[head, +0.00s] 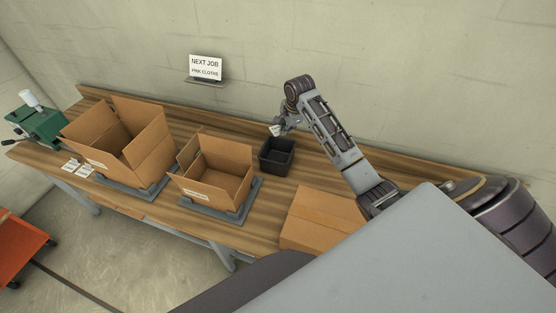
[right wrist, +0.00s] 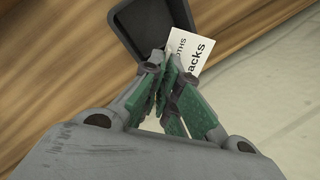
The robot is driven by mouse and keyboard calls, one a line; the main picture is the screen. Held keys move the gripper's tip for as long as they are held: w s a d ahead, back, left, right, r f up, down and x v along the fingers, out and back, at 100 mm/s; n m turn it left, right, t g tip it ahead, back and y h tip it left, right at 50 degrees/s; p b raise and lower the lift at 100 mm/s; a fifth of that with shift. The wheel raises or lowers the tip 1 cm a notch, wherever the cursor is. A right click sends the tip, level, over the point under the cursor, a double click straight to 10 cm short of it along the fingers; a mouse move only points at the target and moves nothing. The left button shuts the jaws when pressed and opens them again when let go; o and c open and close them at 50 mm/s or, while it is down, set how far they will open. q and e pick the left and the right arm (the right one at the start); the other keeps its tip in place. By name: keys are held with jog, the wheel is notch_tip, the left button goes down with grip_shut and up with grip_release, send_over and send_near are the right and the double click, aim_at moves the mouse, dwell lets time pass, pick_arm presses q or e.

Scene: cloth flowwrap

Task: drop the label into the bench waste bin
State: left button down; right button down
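My right gripper (head: 278,130) is above the back edge of the small black bin (head: 277,157) on the bench. In the right wrist view, my right gripper (right wrist: 171,72) is closed on a white label (right wrist: 196,50) with black print, part of which reads "acks". The label sticks out past the fingertips, beside the dark bin (right wrist: 128,30), and overlaps its edge in that picture. In the head view the label (head: 274,130) is a small pale patch at the fingertips. My left gripper is not in view.
Two open cardboard boxes (head: 152,158) (head: 214,194) stand on grey trays left of the bin. A closed carton (head: 318,217) lies at the front right. A green device (head: 38,125) and small labels (head: 78,168) are at the far left. A sign (head: 206,67) is on the wall.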

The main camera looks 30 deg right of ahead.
jog(key=shift+f, duration=0.15)
jog(key=shift+f, duration=2.9)
jog(key=c, duration=1.6)
grip_release()
jog(key=shift+o, duration=0.2)
jog(key=v, duration=1.2)
jog(key=shift+s+f, duration=0.1)
